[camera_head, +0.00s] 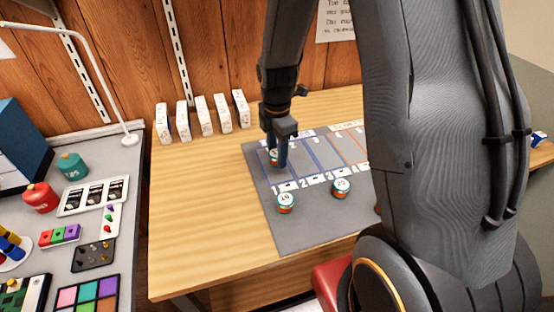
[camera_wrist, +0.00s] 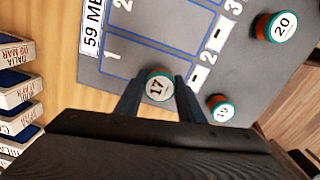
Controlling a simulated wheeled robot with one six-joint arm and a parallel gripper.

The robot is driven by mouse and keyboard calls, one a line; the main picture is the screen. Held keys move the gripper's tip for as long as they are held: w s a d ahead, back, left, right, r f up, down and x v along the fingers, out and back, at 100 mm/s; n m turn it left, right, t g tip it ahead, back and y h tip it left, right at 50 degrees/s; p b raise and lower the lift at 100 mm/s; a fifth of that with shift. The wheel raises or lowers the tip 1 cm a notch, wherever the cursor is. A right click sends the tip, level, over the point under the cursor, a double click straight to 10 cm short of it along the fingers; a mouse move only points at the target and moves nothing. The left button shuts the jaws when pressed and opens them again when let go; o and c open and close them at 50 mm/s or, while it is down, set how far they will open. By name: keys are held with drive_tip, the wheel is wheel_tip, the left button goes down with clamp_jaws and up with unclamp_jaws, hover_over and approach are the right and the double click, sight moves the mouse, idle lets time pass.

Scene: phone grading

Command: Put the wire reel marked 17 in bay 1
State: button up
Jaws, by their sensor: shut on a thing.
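The wire reel marked 17 (camera_wrist: 159,86) has a white top and a green and orange side. My gripper (camera_wrist: 158,94) is shut on it, one finger on each side. In the head view my gripper (camera_head: 279,160) is over bay 1 (camera_head: 277,178), the leftmost blue-outlined bay on the grey mat, and partly hides the reel (camera_head: 272,157). In the wrist view the reel overlaps the near side of bay 1 (camera_wrist: 150,52). I cannot tell whether it touches the mat.
Reels marked 19 (camera_head: 285,202) and 20 (camera_head: 341,187) stand on the grey mat (camera_head: 300,232) in front of the bays. Several white boxes (camera_head: 203,115) line the back of the table. A grey side table (camera_head: 130,215) with a lamp and small parts is at left.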

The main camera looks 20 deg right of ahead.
drive_tip(key=shift+f, duration=1.45)
drive_tip(key=shift+f, duration=0.1)
drive_tip(key=o, duration=1)
wheel_tip(320, 180, up, 12)
drive_tip(key=shift+b, duration=0.85)
drive_tip(key=shift+s+a+f+m+t, duration=0.1)
drive_tip(key=shift+s+f+m, duration=0.05)
drive_tip(key=shift+s+m, duration=2.8)
drive_tip(key=shift+s+f+m+t, duration=0.1)
drive_tip(key=shift+s+f+m, duration=0.1)
drive_tip(key=shift+s+m, duration=2.75)
drive_tip(key=shift+s+a+f+m+t, duration=0.15)
drive_tip(key=shift+s+m, duration=1.5)
drive_tip(key=shift+m, duration=2.55)
drive_tip(key=shift+d, duration=0.15)
